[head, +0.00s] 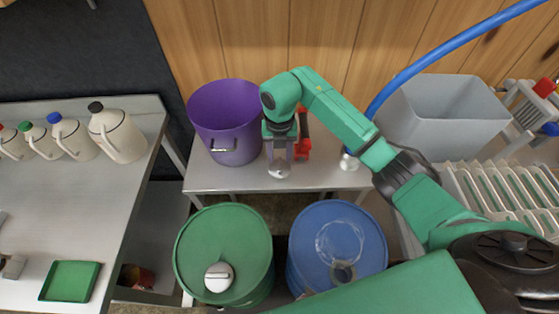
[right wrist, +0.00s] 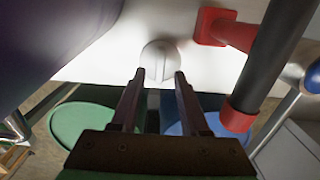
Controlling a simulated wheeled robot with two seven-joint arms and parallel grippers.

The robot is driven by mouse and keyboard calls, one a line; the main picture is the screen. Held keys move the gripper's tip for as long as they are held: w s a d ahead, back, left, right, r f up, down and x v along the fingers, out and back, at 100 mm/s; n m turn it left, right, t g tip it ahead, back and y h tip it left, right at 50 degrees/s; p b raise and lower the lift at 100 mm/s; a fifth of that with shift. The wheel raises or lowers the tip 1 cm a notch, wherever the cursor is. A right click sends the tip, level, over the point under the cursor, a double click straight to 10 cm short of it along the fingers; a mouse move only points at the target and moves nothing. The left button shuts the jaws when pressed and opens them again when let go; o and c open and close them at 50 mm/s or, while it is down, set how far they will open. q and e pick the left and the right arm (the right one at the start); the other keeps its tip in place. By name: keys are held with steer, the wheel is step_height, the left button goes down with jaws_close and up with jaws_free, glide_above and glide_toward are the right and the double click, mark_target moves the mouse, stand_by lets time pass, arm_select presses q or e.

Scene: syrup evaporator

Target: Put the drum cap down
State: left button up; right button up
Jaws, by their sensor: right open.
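The pale drum cap (head: 279,170) rests on the small metal table (head: 315,176), near its front edge and just right of the purple bucket. In the right wrist view the cap (right wrist: 160,60) shows its raised ridge, just beyond my fingertips. My right gripper (head: 280,156) points down over the cap; in the wrist view its fingers (right wrist: 160,76) are apart with nothing held between them. The blue drum (head: 315,236) has an uncovered dark hole in its lid. The green drum (head: 205,245) has a white cap (head: 218,277) on its lid. My left gripper is out of view.
A purple bucket (head: 226,118) stands close left of my gripper. A red object (head: 303,148) stands right behind it. A blue hose (head: 425,62) ends at the table's right. A grey bin (head: 440,118) is further right. Several jugs stand on the left bench.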

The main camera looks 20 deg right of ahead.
mark_target(280, 165)
step_height(280, 165, up, 9)
steer(key=shift+b, duration=0.45)
steer(key=shift+s+f, duration=0.15)
steer(key=shift+f, duration=0.05)
